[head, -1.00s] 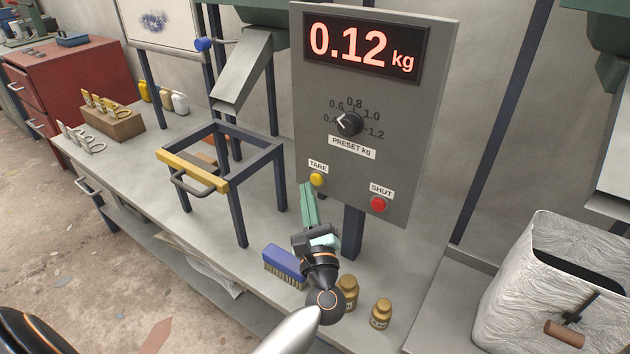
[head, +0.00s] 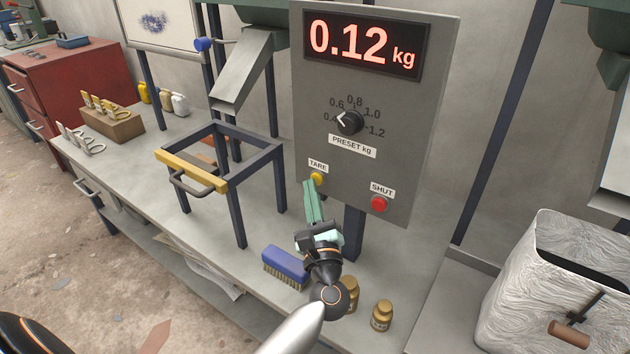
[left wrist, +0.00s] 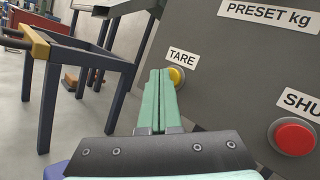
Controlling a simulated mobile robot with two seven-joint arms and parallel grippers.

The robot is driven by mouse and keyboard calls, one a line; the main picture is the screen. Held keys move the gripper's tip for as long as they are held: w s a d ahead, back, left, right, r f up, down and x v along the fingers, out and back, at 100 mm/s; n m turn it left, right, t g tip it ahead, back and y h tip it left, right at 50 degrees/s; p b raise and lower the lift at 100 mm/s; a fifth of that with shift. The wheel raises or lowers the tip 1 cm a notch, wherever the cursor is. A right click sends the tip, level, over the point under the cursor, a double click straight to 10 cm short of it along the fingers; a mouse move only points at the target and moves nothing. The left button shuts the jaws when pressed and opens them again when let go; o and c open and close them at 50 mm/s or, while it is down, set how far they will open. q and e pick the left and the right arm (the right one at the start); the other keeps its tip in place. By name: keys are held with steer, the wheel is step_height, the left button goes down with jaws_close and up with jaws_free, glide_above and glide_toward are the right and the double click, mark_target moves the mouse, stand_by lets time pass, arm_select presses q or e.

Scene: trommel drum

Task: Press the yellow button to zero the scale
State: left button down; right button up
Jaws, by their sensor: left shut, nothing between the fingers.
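The yellow button (head: 317,179) sits under a TARE label on the grey control panel (head: 390,160). It also shows in the left wrist view (left wrist: 177,76), partly behind the fingertips. The scale's display (head: 363,46) reads 0.12 kg in red. My left gripper (head: 309,184) is shut and empty, its green fingers pointing up with their tips just below and beside the yellow button. In the left wrist view the fingertips (left wrist: 159,72) lie at the button's left edge; I cannot tell whether they touch it. My right gripper is not in view.
A red SHUT button (head: 379,203) is to the right on the same panel, below a preset knob (head: 349,122). A frame with a yellow bar (head: 190,170) stands to the left. A blue brush (head: 286,265) and brown jars (head: 381,315) are on the bench near my arm.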

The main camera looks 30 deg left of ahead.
arm_select(q)
steer(key=shift+w, duration=0.2)
steer(key=shift+s, duration=0.1)
stand_by(0.4)
steer(key=shift+s, duration=0.8)
steer(key=s, duration=0.5)
steer(key=shift+a, duration=0.25)
steer(key=shift+d, duration=0.1)
stand_by(0.5)
